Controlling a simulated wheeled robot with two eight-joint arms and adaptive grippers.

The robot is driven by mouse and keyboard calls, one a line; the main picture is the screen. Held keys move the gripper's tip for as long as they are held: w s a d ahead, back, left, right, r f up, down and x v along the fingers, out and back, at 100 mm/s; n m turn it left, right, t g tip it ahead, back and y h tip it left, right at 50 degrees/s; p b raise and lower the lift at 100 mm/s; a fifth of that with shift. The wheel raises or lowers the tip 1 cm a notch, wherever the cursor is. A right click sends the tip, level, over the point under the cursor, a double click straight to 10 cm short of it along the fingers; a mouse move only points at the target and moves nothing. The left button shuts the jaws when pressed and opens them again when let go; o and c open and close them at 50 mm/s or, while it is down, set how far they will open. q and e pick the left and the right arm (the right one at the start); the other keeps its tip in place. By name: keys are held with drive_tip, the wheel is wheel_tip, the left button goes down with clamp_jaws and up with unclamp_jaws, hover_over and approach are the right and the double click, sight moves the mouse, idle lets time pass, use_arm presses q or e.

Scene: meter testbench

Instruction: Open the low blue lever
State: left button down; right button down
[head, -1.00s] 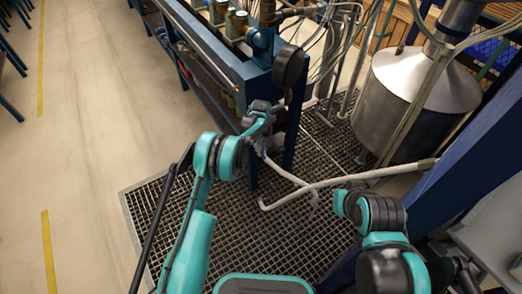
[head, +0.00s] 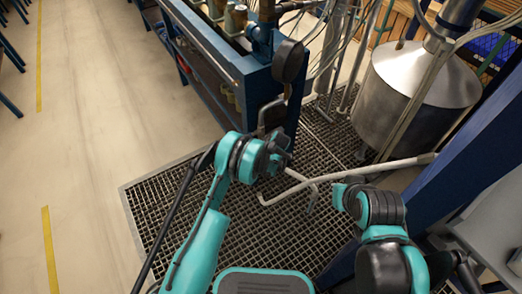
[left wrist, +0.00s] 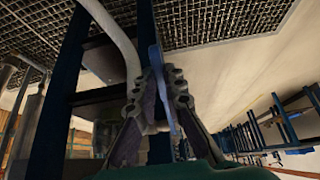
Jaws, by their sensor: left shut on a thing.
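In the left wrist view a narrow blue lever (left wrist: 155,58) runs down between the fingers of my left gripper (left wrist: 162,85). The gripper is shut on it, and the lever's lower end is partly hidden by the fingers. A pale bent pipe (left wrist: 113,35) passes just left of the fingers. In the head view my left wrist is beside the blue bench's near corner, above the floor grating; the lever is hidden or too small to tell there. My right arm is at the lower right, and its gripper does not show.
The blue bench (head: 238,62) carries pipework. A pale hose (head: 350,178) crosses over the grating (head: 160,205). A steel tank (head: 415,90) and a blue post (head: 445,205) stand at the right. The floor at the left (head: 85,120) is open.

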use_arm(q)
drive_tip(key=shift+f+t+y, duration=0.3)
drive_tip(key=shift+f, duration=0.05)
idle(0.3)
drive_tip(key=c, duration=1.6)
unclamp_jaws()
drive_tip(key=v, duration=1.2)
